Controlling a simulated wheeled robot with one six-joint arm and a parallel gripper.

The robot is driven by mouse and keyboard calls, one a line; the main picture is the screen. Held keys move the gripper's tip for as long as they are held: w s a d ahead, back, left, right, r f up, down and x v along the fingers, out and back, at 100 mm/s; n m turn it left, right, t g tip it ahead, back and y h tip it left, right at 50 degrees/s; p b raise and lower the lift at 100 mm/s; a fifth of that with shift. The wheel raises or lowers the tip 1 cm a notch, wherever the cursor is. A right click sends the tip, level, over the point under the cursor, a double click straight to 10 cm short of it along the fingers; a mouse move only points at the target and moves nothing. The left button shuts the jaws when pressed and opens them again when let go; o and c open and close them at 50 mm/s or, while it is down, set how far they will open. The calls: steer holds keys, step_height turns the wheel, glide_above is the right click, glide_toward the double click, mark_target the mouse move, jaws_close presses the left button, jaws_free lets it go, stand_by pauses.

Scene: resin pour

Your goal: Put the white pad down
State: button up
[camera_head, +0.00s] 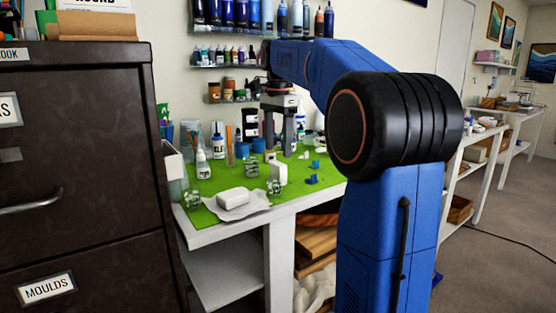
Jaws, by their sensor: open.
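A white rounded pad (233,198) lies flat on a crumpled white sheet (243,208) near the front edge of the green mat (304,194). A second white block (278,174) stands on edge on the mat, behind and right of it. My gripper (279,152) is open and points down over the mat, just above and behind the standing block. I see nothing held between its fingers. Whether the fingertips touch anything behind the block cannot be told.
Small clear cups (251,167) with green showing through, a white bottle (203,164) and blue pieces (312,180) stand around on the mat. A dark filing cabinet (90,170) rises at the left. Shelves of bottles (225,57) hang behind.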

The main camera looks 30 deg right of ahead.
mark_target(278, 163)
steer(key=shift+r, duration=2.05)
